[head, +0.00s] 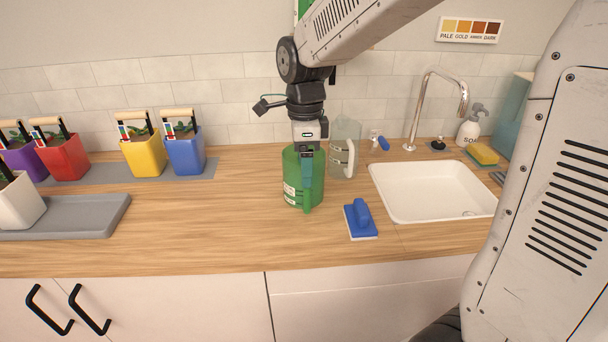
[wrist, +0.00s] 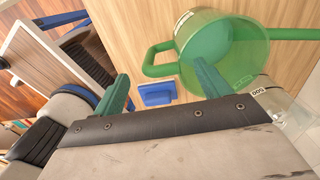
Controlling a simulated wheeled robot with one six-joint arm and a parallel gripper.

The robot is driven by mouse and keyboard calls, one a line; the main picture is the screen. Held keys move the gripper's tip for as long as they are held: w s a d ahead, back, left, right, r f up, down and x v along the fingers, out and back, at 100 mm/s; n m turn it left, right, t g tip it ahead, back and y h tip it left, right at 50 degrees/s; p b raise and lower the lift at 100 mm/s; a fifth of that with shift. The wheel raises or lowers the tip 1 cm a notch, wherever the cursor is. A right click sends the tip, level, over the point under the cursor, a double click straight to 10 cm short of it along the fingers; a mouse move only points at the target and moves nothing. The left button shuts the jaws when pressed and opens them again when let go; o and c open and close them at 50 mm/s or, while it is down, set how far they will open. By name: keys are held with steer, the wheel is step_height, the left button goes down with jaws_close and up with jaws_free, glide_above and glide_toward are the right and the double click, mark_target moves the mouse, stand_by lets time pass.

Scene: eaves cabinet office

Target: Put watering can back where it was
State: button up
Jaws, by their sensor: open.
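The green watering can (head: 293,184) stands upright on the wooden counter, left of the sink, with a pale label on its side. In the wrist view I look down into the open can (wrist: 222,55); its handle (wrist: 150,62) points left and its spout (wrist: 292,34) points right. My gripper (head: 307,178) is at the can's near side and hides part of it in the head view. In the wrist view my gripper's two green fingers (wrist: 160,82) are apart, with the handle just beyond the gap between them. I cannot tell whether they touch the can.
A clear jug (head: 344,150) stands close behind the can. A blue scrubber (head: 360,218) lies in front, left of the white sink (head: 432,190). Potted plants stand on a grey mat (head: 207,170) at left, with a grey tray (head: 90,218) nearer. The counter between is clear.

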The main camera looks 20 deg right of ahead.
step_height(320, 180, up, 8)
steer(key=r, duration=0.1)
steer(key=s+d+f+n+t, duration=0.1)
steer(key=s+d+f+n, duration=0.1)
steer(key=s+n, duration=0.8)
steer(key=s+d+f+n, duration=0.2)
steer(key=s+n, duration=0.9)
steer(key=s, duration=0.2)
steer(key=shift+s+d+f+n+t, duration=0.2)
steer(key=shift+s+n+t, duration=0.1)
steer(key=shift+s+t, duration=0.1)
